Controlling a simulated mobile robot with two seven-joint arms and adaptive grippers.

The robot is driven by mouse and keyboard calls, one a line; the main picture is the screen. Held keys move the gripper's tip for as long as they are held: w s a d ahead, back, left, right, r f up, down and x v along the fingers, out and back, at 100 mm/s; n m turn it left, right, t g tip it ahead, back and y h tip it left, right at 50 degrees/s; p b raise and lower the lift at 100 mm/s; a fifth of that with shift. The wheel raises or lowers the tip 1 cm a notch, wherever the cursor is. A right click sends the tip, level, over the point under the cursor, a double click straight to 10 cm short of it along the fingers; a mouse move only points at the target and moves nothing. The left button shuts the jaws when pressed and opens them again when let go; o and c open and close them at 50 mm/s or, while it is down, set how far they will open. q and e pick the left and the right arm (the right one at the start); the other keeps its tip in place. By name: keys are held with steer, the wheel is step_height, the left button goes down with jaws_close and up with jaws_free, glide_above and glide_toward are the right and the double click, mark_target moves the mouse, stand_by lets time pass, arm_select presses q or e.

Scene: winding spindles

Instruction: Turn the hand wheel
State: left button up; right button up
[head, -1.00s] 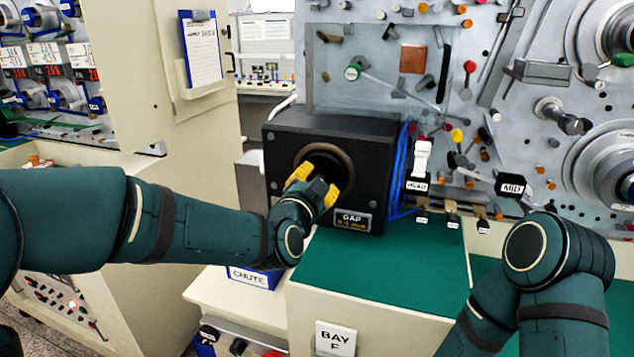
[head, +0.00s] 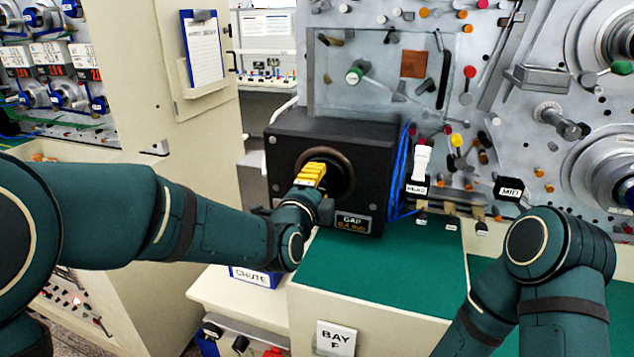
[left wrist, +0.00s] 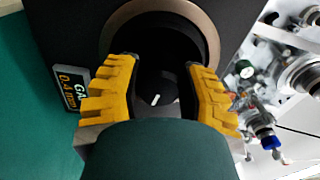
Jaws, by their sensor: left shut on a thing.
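The hand wheel (left wrist: 158,72) is a dark round knob with a white mark, set in a bronze-brown ring (head: 346,163) on the front of a black box (head: 372,158). My left gripper (head: 312,172) has yellow fingers and is shut on the wheel. In the left wrist view the two fingers (left wrist: 158,95) stand on either side of the dark knob. A plate reading GAP 0.4 mm (head: 353,223) sits low on the box front. My right arm shows at the right, but its gripper is out of view.
The box stands on a green-topped bench (head: 390,275). Blue cables (head: 402,170) and a white-handled lever (head: 421,164) are just right of it. A grey panel (head: 440,90) with spindles rises behind. A CHUTE bin (head: 255,277) is below left. The green top in front is clear.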

arm_select(q)
steer(key=shift+r+m, duration=0.1)
steer(key=shift+m, duration=0.4)
steer(key=o, duration=1.2)
steer(key=v, duration=1.2)
